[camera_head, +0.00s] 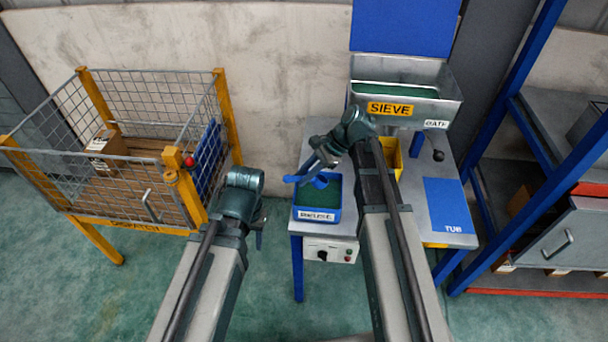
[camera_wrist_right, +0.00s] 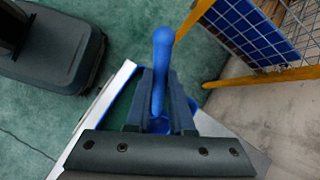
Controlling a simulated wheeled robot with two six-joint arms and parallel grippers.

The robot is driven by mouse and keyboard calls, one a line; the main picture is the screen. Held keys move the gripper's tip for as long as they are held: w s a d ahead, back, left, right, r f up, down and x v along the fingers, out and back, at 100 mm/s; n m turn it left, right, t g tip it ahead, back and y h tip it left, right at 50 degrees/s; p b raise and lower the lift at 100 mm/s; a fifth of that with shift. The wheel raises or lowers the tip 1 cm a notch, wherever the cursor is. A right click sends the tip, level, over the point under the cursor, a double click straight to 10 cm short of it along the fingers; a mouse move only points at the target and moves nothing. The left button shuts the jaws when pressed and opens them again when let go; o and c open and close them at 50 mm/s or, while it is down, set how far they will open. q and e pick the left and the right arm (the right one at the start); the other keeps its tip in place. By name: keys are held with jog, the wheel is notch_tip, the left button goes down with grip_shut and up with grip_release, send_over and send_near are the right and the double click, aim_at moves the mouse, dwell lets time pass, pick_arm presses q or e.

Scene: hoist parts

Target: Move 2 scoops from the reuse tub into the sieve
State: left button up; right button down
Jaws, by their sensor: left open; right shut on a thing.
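The reuse tub (camera_head: 334,213) is blue, holds green material and sits at the left of the grey table. My right gripper (camera_head: 309,174) is shut on a blue scoop (camera_head: 319,181) above the tub. In the right wrist view the scoop's handle (camera_wrist_right: 162,60) stands between the fingers (camera_wrist_right: 162,100); its bowl is mostly hidden. The sieve (camera_head: 452,113), a metal box with a yellow label and green material inside, stands at the back of the table. My left gripper (camera_head: 260,236) is open and empty, left of the table.
A yellow container (camera_head: 397,160) is partly behind my right arm. A blue "TUB" mat (camera_head: 447,203) lies bare at the table's right. The gate lever has a black knob (camera_head: 438,156). A wire cage (camera_head: 130,150) stands left, blue shelving (camera_head: 530,140) right.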

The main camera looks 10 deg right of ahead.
notch_tip(320, 180, down, 7)
jog(key=b, duration=0.6)
jog(key=shift+f, duration=0.2)
jog(key=shift+w+d+f+b, duration=0.15)
jog(key=shift+w+d+b, duration=0.05)
jog(key=shift+d+b, duration=0.25)
notch_tip(320, 180, up, 10)
jog(key=p, duration=0.9)
jog(key=shift+f, duration=0.35)
